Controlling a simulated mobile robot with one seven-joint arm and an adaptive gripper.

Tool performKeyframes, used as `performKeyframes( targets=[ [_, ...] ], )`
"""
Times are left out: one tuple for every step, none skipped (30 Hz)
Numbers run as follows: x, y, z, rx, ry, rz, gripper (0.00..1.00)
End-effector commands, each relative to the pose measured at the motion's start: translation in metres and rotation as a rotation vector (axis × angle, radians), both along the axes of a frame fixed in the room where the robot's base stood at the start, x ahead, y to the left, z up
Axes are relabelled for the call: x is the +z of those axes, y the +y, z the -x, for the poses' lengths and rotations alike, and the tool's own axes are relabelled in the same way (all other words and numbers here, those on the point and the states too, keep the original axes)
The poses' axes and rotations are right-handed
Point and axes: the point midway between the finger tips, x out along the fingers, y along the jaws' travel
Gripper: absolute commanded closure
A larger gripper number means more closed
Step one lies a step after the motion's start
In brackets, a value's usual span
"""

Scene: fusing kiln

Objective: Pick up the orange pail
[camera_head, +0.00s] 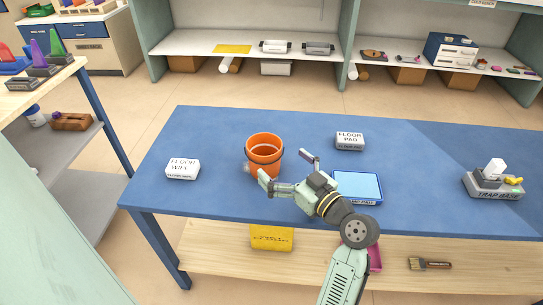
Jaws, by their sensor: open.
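The orange pail (262,141) stands upright on the blue table, left of the middle. Its dark handle lies across its front, and its mouth faces up. My gripper (282,164) is just to the right of the pail and nearer to me, with its two fingers spread wide and nothing between them. One finger overlaps the lower front of the pail in the picture. I cannot tell if it touches.
A box marked floor wipe (182,169) lies left of the pail. A floor pad box (350,140) lies behind right, and a blue tray (358,186) lies right of my gripper. The trap base (492,181) sits far right. The table's left end (160,195) is clear.

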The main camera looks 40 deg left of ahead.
Motion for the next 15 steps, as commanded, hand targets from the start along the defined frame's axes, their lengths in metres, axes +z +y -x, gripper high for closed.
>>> performKeyframes(
  targets=[
    [0.003,0.01,-0.001,0.004,0.0,0.0,0.0],
    [0.003,0.014,-0.002,0.004,0.0,0.0,0.0],
    [0.003,0.019,-0.005,0.002,0.0,-0.001,0.0],
    [0.003,0.022,-0.006,0.001,-0.001,-0.001,0.0],
    [0.003,0.025,-0.006,0.001,-0.001,0.0,0.0],
    [0.002,0.029,-0.007,0.001,-0.001,-0.001,0.0],
    [0.002,0.03,-0.007,0.0,-0.001,-0.001,0.0],
    [0.002,0.032,-0.008,0.0,-0.001,-0.001,0.0],
    [0.003,0.034,-0.009,0.0,-0.001,-0.001,0.0],
    [0.004,0.037,-0.01,0.001,-0.001,0.0,0.0],
    [0.005,0.04,-0.011,0.001,-0.001,0.0,0.0],
    [0.006,0.046,-0.013,0.001,0.0,0.0,0.0],
    [0.007,0.05,-0.015,0.002,0.0,0.0,0.0],
    [0.008,0.055,-0.017,0.002,0.0,0.0,0.0],
    [0.009,0.061,-0.02,0.001,0.0,-0.001,0.0]
  ],
)
